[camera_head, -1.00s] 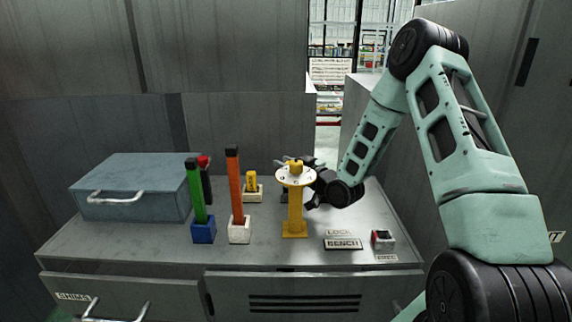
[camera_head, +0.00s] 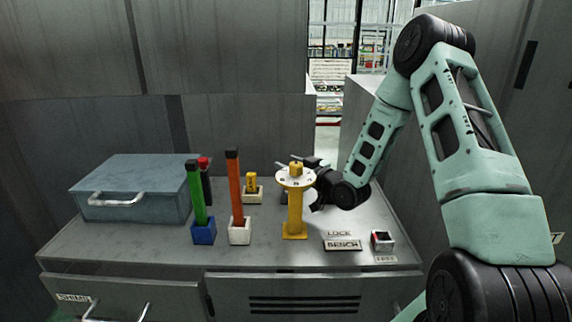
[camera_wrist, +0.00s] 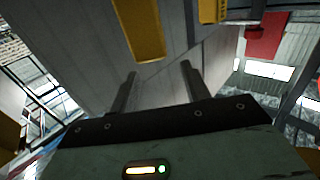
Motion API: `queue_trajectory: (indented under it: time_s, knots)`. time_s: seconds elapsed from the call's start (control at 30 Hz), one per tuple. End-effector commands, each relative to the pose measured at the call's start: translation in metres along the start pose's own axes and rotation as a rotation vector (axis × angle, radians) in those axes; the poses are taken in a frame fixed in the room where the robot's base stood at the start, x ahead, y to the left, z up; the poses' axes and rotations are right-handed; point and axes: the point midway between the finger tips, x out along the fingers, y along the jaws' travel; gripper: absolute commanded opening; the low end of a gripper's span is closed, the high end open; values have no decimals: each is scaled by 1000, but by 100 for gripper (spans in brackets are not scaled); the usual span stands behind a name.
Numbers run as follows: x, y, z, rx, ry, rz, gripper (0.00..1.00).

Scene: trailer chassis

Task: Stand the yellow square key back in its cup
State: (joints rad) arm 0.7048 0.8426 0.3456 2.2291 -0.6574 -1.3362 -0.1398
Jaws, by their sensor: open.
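A short yellow block (camera_head: 251,180) with a dark mark stands upright in a pale cup (camera_head: 252,196) at the back middle of the bench; it looks like the yellow square key. A yellow post (camera_head: 295,215) carries a white round plate (camera_head: 284,180) with a small yellow square piece (camera_head: 296,167) on top. My gripper (camera_head: 281,164) is behind and right of this post, partly hidden by it, its fingers pointing left. In the wrist view its fingers (camera_wrist: 159,78) are apart with nothing between them. A large yellow surface (camera_wrist: 146,35) lies beyond them; I cannot tell which thing it is.
A green bar (camera_head: 196,192) stands in a blue cup (camera_head: 203,232), and an orange bar (camera_head: 235,190) in a white cup (camera_head: 240,233). A red-topped dark bar (camera_head: 205,164) stands behind. A grey box (camera_head: 130,180) is at left, a small switch box (camera_head: 382,240) at right.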

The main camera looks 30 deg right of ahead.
Motion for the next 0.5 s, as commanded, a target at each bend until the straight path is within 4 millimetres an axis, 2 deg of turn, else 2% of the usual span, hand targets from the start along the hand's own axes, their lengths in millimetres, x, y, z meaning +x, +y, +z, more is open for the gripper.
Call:
queue_trajectory:
  time_s: [0.1, 0.3, 0.5]
  knots:
    - [-30, 1, 5, -1, -3, 3, 47]
    - [-72, 0, 5, 0, -3, 2, 47]
    - [-97, 0, 3, 0, -1, 2, 47]
